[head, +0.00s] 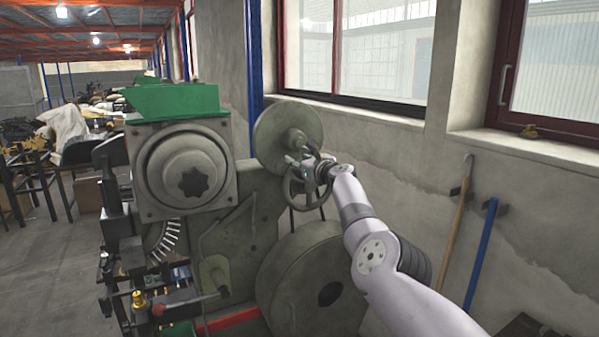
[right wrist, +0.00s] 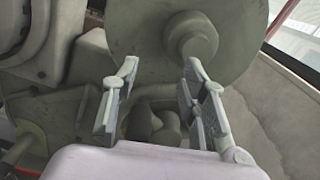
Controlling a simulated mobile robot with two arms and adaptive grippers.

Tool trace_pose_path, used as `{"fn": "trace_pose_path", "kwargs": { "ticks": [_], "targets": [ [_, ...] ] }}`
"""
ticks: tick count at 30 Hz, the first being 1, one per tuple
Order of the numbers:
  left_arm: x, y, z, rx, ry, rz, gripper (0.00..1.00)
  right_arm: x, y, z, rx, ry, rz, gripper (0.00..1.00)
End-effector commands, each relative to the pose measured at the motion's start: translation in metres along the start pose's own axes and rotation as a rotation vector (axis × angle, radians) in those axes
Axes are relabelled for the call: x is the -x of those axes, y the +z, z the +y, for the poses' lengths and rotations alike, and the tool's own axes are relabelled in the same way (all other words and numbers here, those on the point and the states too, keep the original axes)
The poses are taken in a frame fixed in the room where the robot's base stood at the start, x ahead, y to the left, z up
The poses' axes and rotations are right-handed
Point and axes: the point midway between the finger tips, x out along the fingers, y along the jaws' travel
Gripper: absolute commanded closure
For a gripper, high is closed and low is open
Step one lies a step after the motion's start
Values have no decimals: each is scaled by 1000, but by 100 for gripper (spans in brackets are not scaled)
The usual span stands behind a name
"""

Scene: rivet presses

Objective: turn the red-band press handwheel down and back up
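The press (head: 245,215) is a grey-green machine with a red band (head: 232,320) low on its front. Its small dark spoked handwheel (head: 296,196) is on the right side, below a large round disc (head: 288,128). My right gripper (head: 306,166) is at the handwheel's upper part and hides some of it. In the right wrist view its two fingers (right wrist: 160,80) stand wide apart, with part of the wheel behind and between them. I cannot tell whether a finger touches the rim. My left gripper is not in view.
A large flywheel (head: 290,290) is below the handwheel. A red-tipped lever (head: 180,304) sticks out at the lower left. A wall with a wooden-handled tool (head: 459,220) and a blue-handled tool (head: 480,255) is at right. Open floor (head: 50,275) is at left.

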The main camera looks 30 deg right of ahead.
Motion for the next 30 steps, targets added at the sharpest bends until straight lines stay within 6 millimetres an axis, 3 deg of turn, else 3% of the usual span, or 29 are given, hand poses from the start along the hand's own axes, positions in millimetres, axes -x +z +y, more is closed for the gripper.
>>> {"fn": "trace_pose_path", "kwargs": {
  "ticks": [3, 10, 30],
  "targets": [
    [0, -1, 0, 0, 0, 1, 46, 0, 29, -6, 1, -1, -3, 60],
    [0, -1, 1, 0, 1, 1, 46, 0, 46, -9, -2, 1, 0, 60],
    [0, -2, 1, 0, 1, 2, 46, 1, 50, -9, -1, 0, 1, 60]
  ]
}}
